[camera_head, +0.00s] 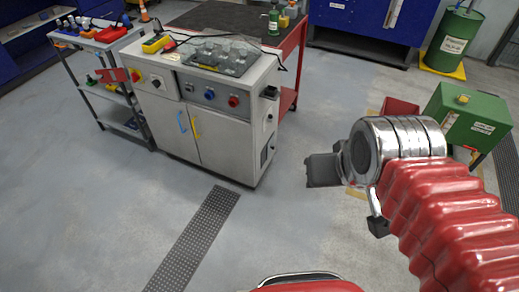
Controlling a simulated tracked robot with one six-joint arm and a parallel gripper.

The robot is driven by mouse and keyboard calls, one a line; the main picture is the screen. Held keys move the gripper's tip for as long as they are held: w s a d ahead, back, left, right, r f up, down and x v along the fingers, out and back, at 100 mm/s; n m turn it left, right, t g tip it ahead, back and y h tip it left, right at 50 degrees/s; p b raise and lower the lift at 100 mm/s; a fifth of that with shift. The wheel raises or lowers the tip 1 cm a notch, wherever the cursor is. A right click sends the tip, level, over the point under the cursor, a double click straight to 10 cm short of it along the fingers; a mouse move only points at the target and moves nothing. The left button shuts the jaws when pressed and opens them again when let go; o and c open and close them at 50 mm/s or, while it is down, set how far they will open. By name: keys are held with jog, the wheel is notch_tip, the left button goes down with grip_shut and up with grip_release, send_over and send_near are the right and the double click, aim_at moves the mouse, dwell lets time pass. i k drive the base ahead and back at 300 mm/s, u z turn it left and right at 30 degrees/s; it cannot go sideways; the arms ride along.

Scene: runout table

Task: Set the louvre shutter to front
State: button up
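I cannot make out a louvre shutter for certain. A small dark vent-like panel (265,156) sits low on the right side of the grey cabinet (222,138); its slats and setting are too small to tell. My gripper (318,170) is a dark grey block at the end of my red bellows-covered arm. It hangs over the open floor to the right of the cabinet, apart from it. The gap between its fingers does not show, and I see nothing held in it.
A trolley (104,62) with bottles stands left of the cabinet. A red-framed bench (292,60) stands behind it. At right are a green box (468,118) and a green drum (453,40). A floor grating (196,238) runs across otherwise clear floor in front.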

aim_at(270, 147)
jog(key=z, duration=0.05)
jog(key=i, duration=1)
jog(key=u, duration=0.05)
jog(key=k, duration=1.35)
jog(key=u, duration=0.4)
jog(key=i, duration=1.15)
jog(key=u, duration=0.3)
